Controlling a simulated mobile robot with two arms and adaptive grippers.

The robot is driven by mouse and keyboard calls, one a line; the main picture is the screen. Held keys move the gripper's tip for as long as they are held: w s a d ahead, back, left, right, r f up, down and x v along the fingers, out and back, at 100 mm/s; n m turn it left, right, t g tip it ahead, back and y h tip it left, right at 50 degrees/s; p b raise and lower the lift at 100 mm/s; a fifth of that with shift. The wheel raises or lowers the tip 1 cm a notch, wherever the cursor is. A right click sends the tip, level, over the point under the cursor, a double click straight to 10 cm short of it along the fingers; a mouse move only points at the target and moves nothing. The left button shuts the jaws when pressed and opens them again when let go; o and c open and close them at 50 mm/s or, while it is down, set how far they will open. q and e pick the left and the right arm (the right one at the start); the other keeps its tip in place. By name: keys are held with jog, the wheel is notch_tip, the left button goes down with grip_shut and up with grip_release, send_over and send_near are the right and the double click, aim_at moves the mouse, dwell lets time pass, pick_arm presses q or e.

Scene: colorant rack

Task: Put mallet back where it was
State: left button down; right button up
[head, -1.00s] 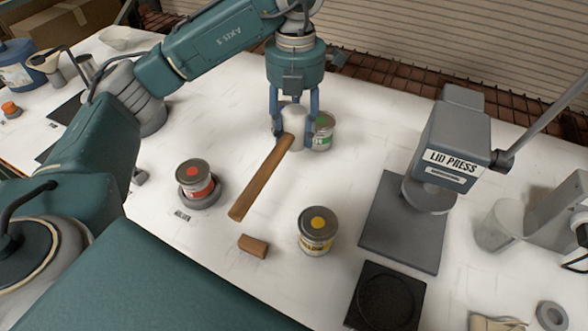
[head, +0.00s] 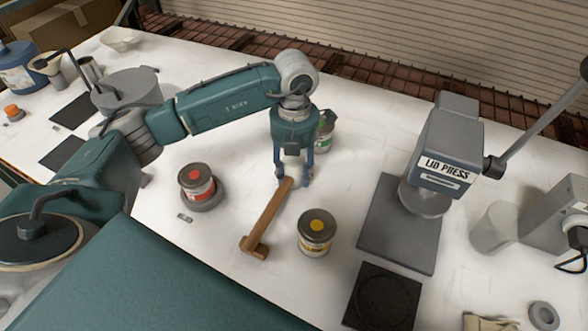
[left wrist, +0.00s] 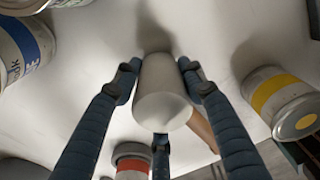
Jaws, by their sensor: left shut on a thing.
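In the head view the gripper mostly hides that head. The handle slants down and left from the gripper. Its lower end meets or overlaps a small wooden block (head: 254,247) on the table; whether they touch is unclear. My right gripper is not in view.
A red-labelled can (head: 197,183) stands left of the mallet, a yellow-labelled can (head: 317,232) right of it. A green-labelled can (head: 325,132) stands behind the gripper. The lid press (head: 445,150) is further right. The left wrist view shows a blue-labelled can (left wrist: 22,45).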

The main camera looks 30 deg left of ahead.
pick_arm(q)
jog(key=shift+f, duration=0.2)
jog(key=c, duration=1)
grip_release()
jog(key=shift+r, duration=0.15)
jog(key=shift+r, duration=0.2)
jog(key=r+b, duration=0.1)
jog(key=r, duration=0.2)
jog(key=r+b, duration=0.1)
jog(key=r, duration=0.3)
jog(key=r+b, duration=0.1)
jog(key=r, duration=0.2)
jog(key=shift+w+r, duration=0.25)
jog(key=shift+r, duration=0.65)
